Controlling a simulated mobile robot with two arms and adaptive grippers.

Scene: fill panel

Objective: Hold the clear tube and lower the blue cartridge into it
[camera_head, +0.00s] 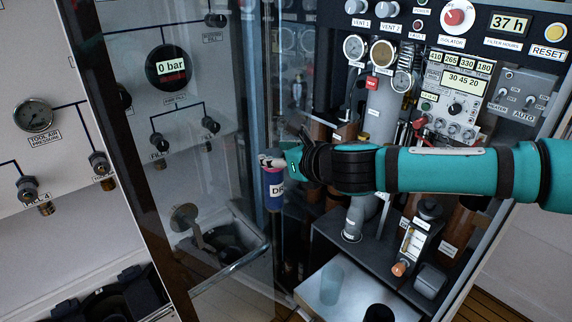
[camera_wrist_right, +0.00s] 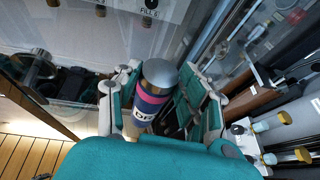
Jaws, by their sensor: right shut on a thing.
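The blue cartridge (camera_head: 273,190) has a pink band and a white label partly reading "DR". It hangs roughly upright below my right gripper (camera_head: 272,162), in front of the glass panel. In the right wrist view the cartridge (camera_wrist_right: 153,95) shows a grey rounded end between the teal fingers of my right gripper (camera_wrist_right: 160,98), which is shut on it. A see-through bluish cylinder, which looks like the clear tube (camera_head: 331,284), stands on a pale metal tray, below and right of the cartridge and apart from it. My left gripper is not in view.
The metal tray (camera_head: 308,290) also bears a black cylinder (camera_head: 379,313). A clear glass door (camera_head: 225,130) with a bar handle (camera_head: 230,270) stands left of my right gripper. Gauges, pipes and a control panel (camera_head: 456,95) crowd the cabinet behind my right arm.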

